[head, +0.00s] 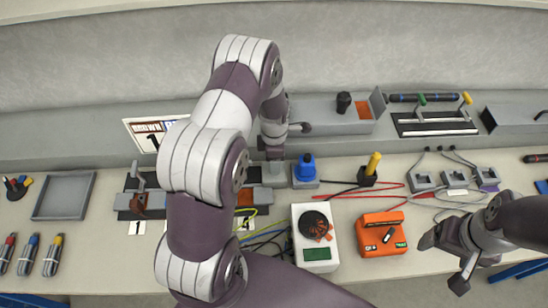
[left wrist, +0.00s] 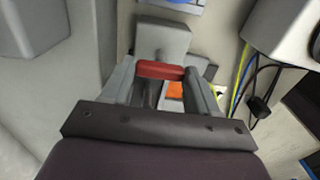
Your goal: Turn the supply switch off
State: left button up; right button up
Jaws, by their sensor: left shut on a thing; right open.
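In the left wrist view a red handle bar (left wrist: 160,70) lies across between the fingers of my left gripper (left wrist: 162,80), which is shut on it. A grey block (left wrist: 163,38) stands just beyond the handle. In the head view my left gripper (head: 275,152) points down at the back of the bench, and my arm hides much of the switch there. I cannot tell the switch's lever position. My right gripper (head: 444,262) is open and empty at the right, above the bench.
A white box with a dial (head: 315,250), an orange device (head: 381,233) and a blue knob (head: 306,167) stand right of my left arm. Red leads cross the bench.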

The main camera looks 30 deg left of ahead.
pick_arm(q)
jog(key=shift+w, duration=0.1)
jog(key=o, duration=1.1)
jog(key=shift+c, duration=0.2)
notch_tip(320, 180, up, 13)
jog(key=b, duration=0.2)
jog(key=shift+f, duration=0.1)
jog(key=s+d+r+m, duration=0.1)
jog(key=s+m, duration=0.3)
jog(key=m, duration=0.4)
jog(key=s+d+r+m+t, duration=0.1)
jog(key=s+d+m, duration=0.3)
jog(key=m, duration=0.4)
jog(key=s+d+r+m, duration=0.1)
jog(key=s+d+m, duration=0.2)
jog(key=s+m, duration=0.3)
jog(key=m, duration=0.2)
jog(key=shift+s+r+m, duration=0.2)
jog(key=shift+r+m, duration=0.05)
jog(key=shift+m, duration=0.05)
